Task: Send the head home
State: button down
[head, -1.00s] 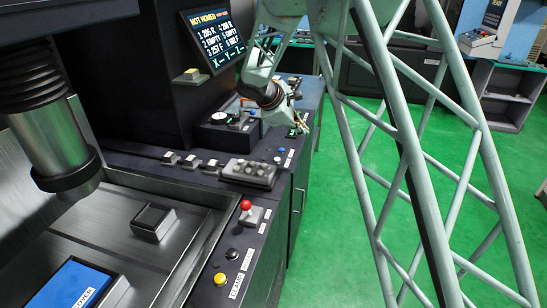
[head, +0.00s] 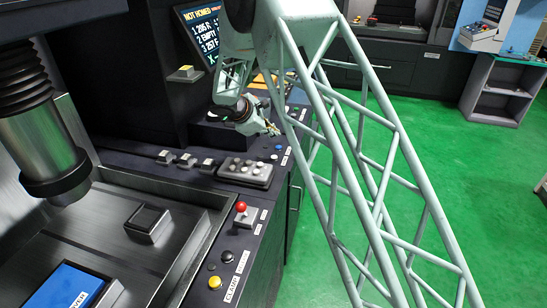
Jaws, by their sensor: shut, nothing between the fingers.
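The machine head (head: 45,150), a metal cylinder under black bellows, hangs at the left above the tank. My gripper (head: 274,130) is small in view, shut and empty, above the console's far right part. Blue buttons (head: 277,148) with white labels lie just below it in the picture; I see no clear contact. A grey box with several pale knobs (head: 245,172) sits nearer on the console. A red-knobbed lever (head: 241,208) stands closer still.
Black (head: 228,256) and yellow (head: 214,282) buttons sit on the front console, the yellow one by a CLAMP label. The tank holds a dark block (head: 147,222) and a blue labelled piece (head: 67,287). Green floor (head: 460,180) lies open at right, beyond my lattice arm.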

jog(key=shift+f, duration=0.1)
jog(key=b, duration=0.3)
send_over(274, 157)
jog(key=shift+f, duration=3.1)
jog(key=shift+f+b, duration=0.7)
jog(key=shift+f, duration=0.45)
